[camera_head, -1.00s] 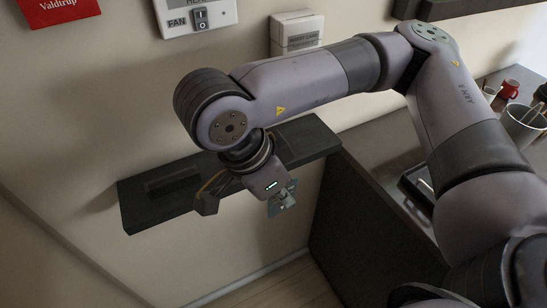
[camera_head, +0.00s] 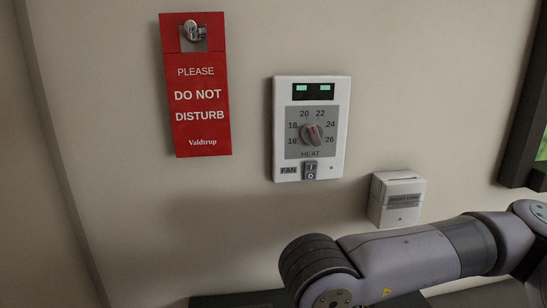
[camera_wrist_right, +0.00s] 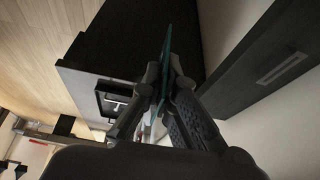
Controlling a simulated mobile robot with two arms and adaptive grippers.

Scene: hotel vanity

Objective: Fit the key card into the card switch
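The card switch (camera_head: 397,200) is a small white box on the wall at the right of the head view. It has a grey "INSERT CARD" label and a dark slot along its top. In the right wrist view, my right gripper (camera_wrist_right: 166,70) is shut on a thin teal card, the key card (camera_wrist_right: 168,38), seen nearly edge-on. The card sticks out past the fingertips. The right gripper is below the head view now; only part of my right arm shows there, below the switch. The switch does not show in the wrist view. My left gripper is not in view.
A heat and fan control panel (camera_head: 311,130) is on the wall left of the switch. A red "Do not disturb" hanger (camera_head: 201,100) hangs farther left. A dark wall shelf (camera_head: 240,300) lies below. In the wrist view, a dark cabinet (camera_wrist_right: 115,42) stands beside the gripper.

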